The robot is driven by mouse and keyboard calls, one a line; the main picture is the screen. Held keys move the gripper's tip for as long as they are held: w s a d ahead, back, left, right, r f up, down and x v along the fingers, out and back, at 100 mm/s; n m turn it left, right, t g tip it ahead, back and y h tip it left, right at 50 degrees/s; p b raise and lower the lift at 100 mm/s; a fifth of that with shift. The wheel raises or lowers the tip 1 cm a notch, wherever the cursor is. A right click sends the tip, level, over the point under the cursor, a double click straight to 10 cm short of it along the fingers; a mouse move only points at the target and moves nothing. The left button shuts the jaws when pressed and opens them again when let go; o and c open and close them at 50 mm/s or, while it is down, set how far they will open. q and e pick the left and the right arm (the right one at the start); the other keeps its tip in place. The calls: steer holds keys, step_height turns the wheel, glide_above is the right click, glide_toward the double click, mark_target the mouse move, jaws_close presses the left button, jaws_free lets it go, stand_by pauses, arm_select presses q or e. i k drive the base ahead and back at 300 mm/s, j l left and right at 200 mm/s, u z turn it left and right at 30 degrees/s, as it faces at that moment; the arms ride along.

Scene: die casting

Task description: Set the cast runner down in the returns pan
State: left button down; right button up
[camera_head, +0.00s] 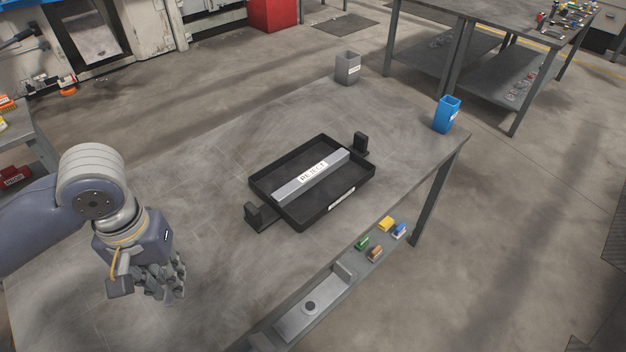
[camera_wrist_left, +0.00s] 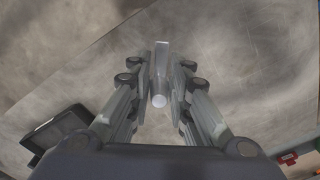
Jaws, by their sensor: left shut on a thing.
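My left gripper (camera_head: 172,290) is low over the left part of the grey table, left of the pan and apart from it. In the head view the runner is hidden behind the fingers. The black pan (camera_head: 308,229) lies mid-table with a handle at each end. A light bar with a label that seems to read REJECT (camera_head: 312,172) spans it. The pan's corner also shows in the left wrist view (camera_wrist_left: 55,128). My right gripper is not in view.
A grey cup (camera_head: 348,68) and a blue cup (camera_head: 446,114) stand near the table's far and right edges. A shelf along the front edge holds small coloured blocks (camera_head: 386,223) and a metal fixture (camera_head: 312,305). The table between gripper and pan is clear.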

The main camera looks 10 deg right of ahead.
mark_target(331, 193)
steer(key=i+l+u, duration=0.1)
steer(key=l, duration=0.25)
steer(key=i+l+u, duration=0.1)
steer(key=l, duration=0.3)
steer(key=i+l+u, duration=0.1)
steer(key=i+l, duration=0.15)
steer(key=l, duration=0.15)
steer(key=i+l+u, duration=0.1)
steer(key=l, duration=0.3)
steer(key=i+l+u, duration=0.1)
steer(key=l, duration=0.35)
steer(key=i+l+u, duration=0.1)
steer(key=l, duration=0.3)
